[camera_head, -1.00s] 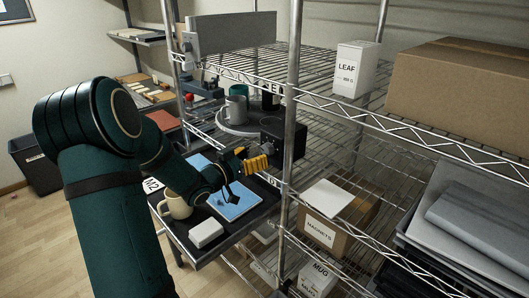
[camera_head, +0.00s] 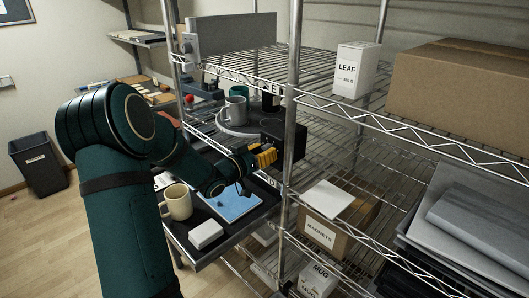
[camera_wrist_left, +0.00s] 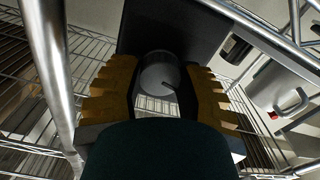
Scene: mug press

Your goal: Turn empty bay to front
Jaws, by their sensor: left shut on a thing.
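A grey round turntable (camera_head: 228,127) sits on the wire shelf. A grey mug (camera_head: 236,111) and a green mug (camera_head: 238,92) stand on it, with a dark mug (camera_head: 271,101) at its right side. A black box (camera_head: 291,131) beside it partly hides its right part. My left gripper (camera_head: 265,157) has yellow fingers at the box's front, below the turntable. In the left wrist view, the fingers are shut around a round grey knob (camera_wrist_left: 158,78) with a dark line on it, in front of a black panel. The turntable's far side is hidden. My right gripper is not in view.
A metal post (camera_head: 291,95) stands just right of the gripper. Below is a dark tray shelf with a blue sheet (camera_head: 232,203), a cream mug (camera_head: 177,202) and a white block (camera_head: 206,234). Cartons stand on the shelves to the right.

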